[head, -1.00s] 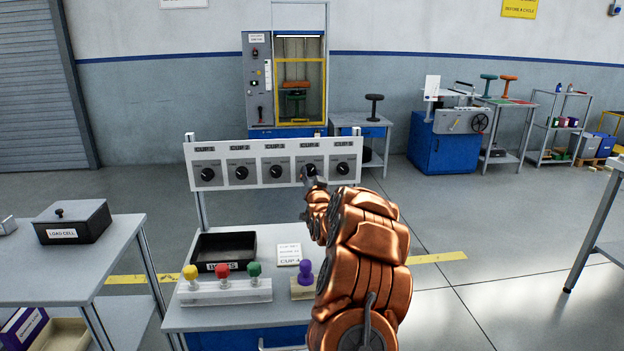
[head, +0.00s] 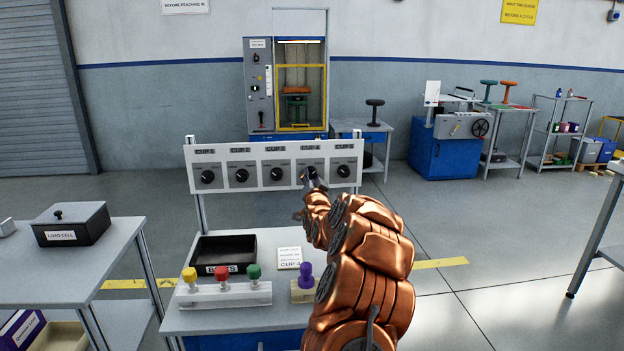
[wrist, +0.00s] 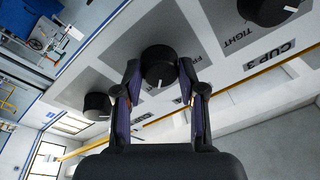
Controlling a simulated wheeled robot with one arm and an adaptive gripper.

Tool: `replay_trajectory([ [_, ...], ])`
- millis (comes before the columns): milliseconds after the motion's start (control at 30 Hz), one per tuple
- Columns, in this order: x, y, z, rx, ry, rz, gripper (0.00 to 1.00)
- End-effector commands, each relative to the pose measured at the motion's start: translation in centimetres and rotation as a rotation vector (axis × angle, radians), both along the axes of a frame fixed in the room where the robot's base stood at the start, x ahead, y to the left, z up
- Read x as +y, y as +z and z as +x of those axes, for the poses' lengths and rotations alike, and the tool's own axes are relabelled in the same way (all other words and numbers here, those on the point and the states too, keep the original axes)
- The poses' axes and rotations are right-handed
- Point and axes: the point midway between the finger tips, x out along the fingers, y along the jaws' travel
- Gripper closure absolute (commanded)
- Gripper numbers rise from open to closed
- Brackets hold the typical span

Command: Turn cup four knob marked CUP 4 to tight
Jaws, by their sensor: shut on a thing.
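The CUP 4 knob (head: 310,172) is black and round, fourth from the left on the white panel (head: 274,187). My gripper (head: 313,181) is at it and partly covers it in the head view. In the wrist view my gripper (wrist: 160,85) has one finger on each side of the knob (wrist: 158,66) and is shut on it. A white pointer mark shows on the knob's lower edge there. A label starting "FR" is beside it. The TIGHT word (wrist: 240,38) that I can read is nearer the CUP 3 knob (wrist: 268,8). The CUP 4 knob's TIGHT mark is hidden or unreadable.
The CUP 5 knob (head: 343,172) is close on the right and the CUP 3 knob (head: 277,174) on the left. Below are a black tray (head: 224,249), a CUP 4 card (head: 289,257), coloured pegs (head: 222,275) and a purple peg (head: 305,275) on the bench.

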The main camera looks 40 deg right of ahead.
Motion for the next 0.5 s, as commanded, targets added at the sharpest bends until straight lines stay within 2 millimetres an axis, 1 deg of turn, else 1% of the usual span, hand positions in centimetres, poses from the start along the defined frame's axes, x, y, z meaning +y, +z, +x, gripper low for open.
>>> replay_trajectory([
  [33,-0.30,0.08,-0.23,-0.004,-0.006,0.002,0.57],
  [200,-0.16,0.06,-0.12,-0.003,-0.003,0.001,0.39],
  [267,-0.11,0.05,-0.08,-0.003,-0.003,0.001,0.34],
  [500,-0.03,0.04,-0.03,-0.001,0.000,0.000,0.34],
])
